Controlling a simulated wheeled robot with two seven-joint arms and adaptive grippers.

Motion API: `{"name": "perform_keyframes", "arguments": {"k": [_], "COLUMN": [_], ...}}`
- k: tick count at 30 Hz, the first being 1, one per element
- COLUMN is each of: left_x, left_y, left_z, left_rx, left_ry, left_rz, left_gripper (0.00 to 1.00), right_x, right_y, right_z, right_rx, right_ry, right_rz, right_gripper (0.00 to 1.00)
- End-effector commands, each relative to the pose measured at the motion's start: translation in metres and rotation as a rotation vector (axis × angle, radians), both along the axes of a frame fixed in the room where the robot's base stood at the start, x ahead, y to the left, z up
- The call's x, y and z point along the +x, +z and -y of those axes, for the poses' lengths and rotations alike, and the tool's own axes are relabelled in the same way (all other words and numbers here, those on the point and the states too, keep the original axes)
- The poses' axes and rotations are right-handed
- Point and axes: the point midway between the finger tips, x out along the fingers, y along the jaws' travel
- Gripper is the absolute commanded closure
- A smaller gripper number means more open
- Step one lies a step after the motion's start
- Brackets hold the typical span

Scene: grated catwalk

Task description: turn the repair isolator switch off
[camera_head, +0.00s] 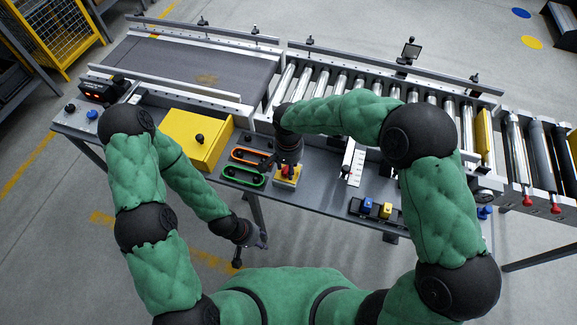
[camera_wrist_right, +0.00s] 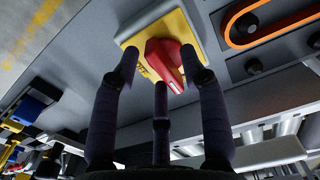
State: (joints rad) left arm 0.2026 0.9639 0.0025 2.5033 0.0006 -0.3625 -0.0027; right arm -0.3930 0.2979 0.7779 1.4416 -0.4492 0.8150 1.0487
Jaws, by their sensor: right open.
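The isolator switch is a yellow plate with a red knob (camera_head: 287,176) on the grey front ledge of the conveyor table. In the right wrist view its red knob (camera_wrist_right: 165,65) stands on the yellow plate (camera_wrist_right: 192,22). My right gripper (camera_wrist_right: 160,72) is open, its dark fingers spread around the knob; I cannot tell whether they touch it. In the head view the right gripper (camera_head: 288,166) is over the switch and hides part of it. My left gripper (camera_head: 250,256) hangs empty in front of the table, with its fingertips apart.
Left of the switch are an orange-rimmed slot (camera_head: 248,156) and a green-rimmed slot (camera_head: 242,176). Blue and yellow switches (camera_head: 376,208) sit to the right. Rollers (camera_head: 340,82) lie behind.

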Motion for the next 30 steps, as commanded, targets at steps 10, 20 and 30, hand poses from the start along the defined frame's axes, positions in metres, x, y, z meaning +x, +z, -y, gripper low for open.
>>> {"name": "perform_keyframes", "arguments": {"k": [10,20,30], "left_x": [0.000,0.000,0.000], "left_y": [0.000,0.002,0.017], "left_z": [0.000,0.000,0.000], "left_rx": [0.000,0.000,0.000], "left_ry": [0.000,0.000,0.000], "left_rz": [0.000,0.000,0.000], "left_gripper": [0.60,0.60,0.60], "right_x": [0.000,0.000,0.001], "right_y": [0.000,0.001,0.002], "right_z": [0.000,0.000,0.001], "right_rx": [0.000,0.000,-0.002], "right_ry": [0.000,0.019,0.201], "right_rz": [0.000,0.000,0.000], "right_gripper": [1.00,1.00,1.00]}}
